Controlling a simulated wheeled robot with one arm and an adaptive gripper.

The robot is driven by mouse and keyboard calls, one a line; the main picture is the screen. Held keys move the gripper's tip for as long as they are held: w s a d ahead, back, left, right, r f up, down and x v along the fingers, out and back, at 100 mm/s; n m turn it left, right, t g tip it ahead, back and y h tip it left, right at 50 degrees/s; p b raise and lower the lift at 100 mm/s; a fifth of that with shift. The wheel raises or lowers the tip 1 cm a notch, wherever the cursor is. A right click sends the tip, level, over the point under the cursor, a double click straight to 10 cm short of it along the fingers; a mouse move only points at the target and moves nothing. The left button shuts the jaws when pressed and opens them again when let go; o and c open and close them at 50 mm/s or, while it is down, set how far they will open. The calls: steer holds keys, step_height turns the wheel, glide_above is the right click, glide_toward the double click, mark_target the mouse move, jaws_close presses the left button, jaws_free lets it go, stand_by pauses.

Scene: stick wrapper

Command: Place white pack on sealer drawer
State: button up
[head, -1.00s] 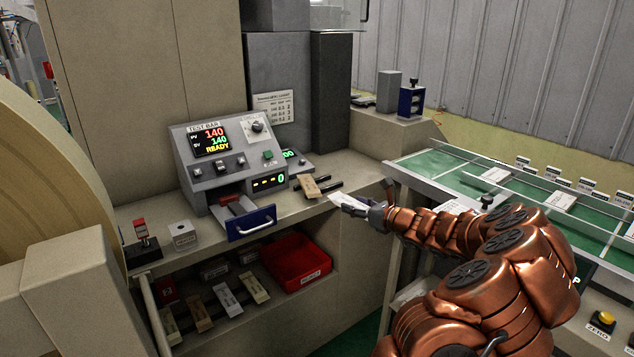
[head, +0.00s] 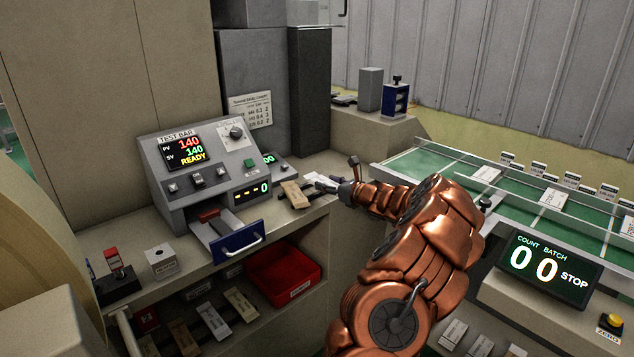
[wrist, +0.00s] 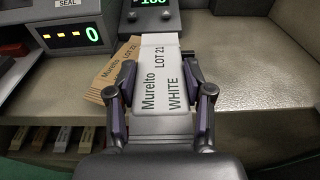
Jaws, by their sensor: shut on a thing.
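My gripper (head: 340,189) is shut on the white pack (wrist: 163,85), with one finger on each side of it. The pack's label reads "Murelto LOT 21 WHITE" and its far end points away from me. In the head view the white pack (head: 321,180) is small and partly hidden by the gripper, above the counter to the right of the sealer (head: 195,175). The sealer's drawer (head: 238,240) is pulled out, with a blue front and silver handle. It lies left of the gripper, apart from it. The sealer display reads 140 and READY.
A tan pack (head: 295,195) lies on the counter between drawer and gripper; it also shows beside the white pack in the wrist view (wrist: 118,68). A red bin (head: 285,277) and several packs sit on the lower shelf. A green conveyor (head: 440,170) runs at right.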

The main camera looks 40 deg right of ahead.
steer(key=shift+w+d+f+p, duration=0.25)
steer(key=shift+w+d, duration=0.45)
steer(key=shift+w, duration=0.7)
steer(key=shift+w+d+p, duration=0.3)
steer(key=shift+w+d, duration=0.45)
steer(key=shift+w, duration=0.6)
steer(key=shift+w+d+f+p, duration=0.25)
steer(key=shift+w+d, duration=0.45)
steer(key=shift+w, duration=0.7)
steer(key=shift+f+p, duration=0.35)
steer(key=shift+f, duration=1.3)
steer(key=shift+f, duration=0.2)
steer(key=o, duration=0.8)
steer(key=shift+o, duration=0.2)
steer(key=shift+r, duration=0.1)
steer(key=shift+r, duration=0.15)
steer(key=shift+s+a+r+b, duration=0.1)
steer(key=shift+s+r+b, duration=0.1)
steer(key=shift+s, duration=1.05)
steer(key=shift+s+d+r+b, duration=0.15)
steer(key=shift+s+b, duration=0.1)
steer(key=shift+s, duration=0.95)
steer(key=shift+s+a+r+b, duration=0.15)
steer(key=shift+s+b, duration=0.05)
steer(key=shift+s, duration=1.05)
